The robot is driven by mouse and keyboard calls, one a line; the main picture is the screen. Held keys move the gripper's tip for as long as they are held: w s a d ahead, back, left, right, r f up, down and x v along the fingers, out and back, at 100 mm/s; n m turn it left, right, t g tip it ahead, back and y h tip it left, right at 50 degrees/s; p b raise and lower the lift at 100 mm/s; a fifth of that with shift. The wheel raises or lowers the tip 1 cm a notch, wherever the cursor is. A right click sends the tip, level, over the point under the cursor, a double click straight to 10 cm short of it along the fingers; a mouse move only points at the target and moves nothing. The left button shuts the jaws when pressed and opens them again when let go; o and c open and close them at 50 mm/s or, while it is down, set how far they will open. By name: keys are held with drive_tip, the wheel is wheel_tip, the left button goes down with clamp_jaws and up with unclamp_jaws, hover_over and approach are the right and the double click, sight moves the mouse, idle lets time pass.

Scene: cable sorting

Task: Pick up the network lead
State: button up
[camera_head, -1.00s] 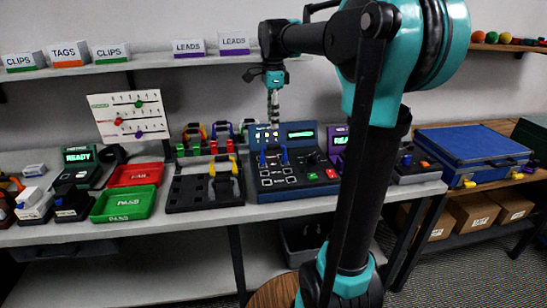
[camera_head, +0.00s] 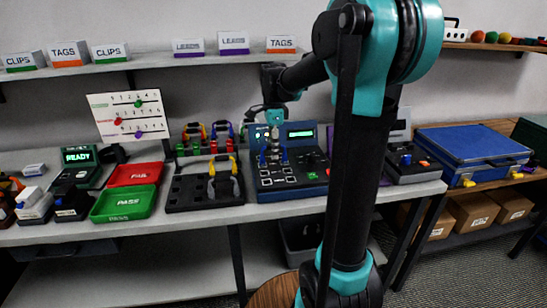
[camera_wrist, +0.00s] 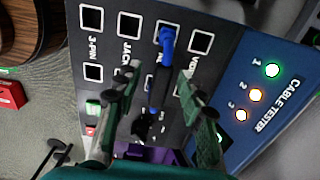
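The cable tester (camera_head: 290,178) stands on the bench below my gripper (camera_head: 273,150). In the wrist view, a lead with a blue plug (camera_wrist: 167,40) sits at a socket in the tester's black panel (camera_wrist: 110,50). Its dark body runs down between my fingers. I cannot read its label, so I cannot tell for sure that it is the network lead. My gripper in the wrist view (camera_wrist: 161,76) is open, with one finger on each side of the lead. No firm contact shows. The lead's lower end is partly hidden.
The tester's numbered lights (camera_wrist: 271,70) glow green and orange. A black rack (camera_head: 190,190) with a yellow-handled item is left of the tester. Green PASS (camera_head: 122,203) and red FAIL (camera_head: 135,175) trays lie farther left. A shelf (camera_head: 160,62) with labelled boxes runs above.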

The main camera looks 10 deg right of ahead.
clamp_jaws()
drive_tip(key=shift+r, duration=0.1)
idle(0.4)
wheel_tip(320, 180, up, 23)
idle(0.9)
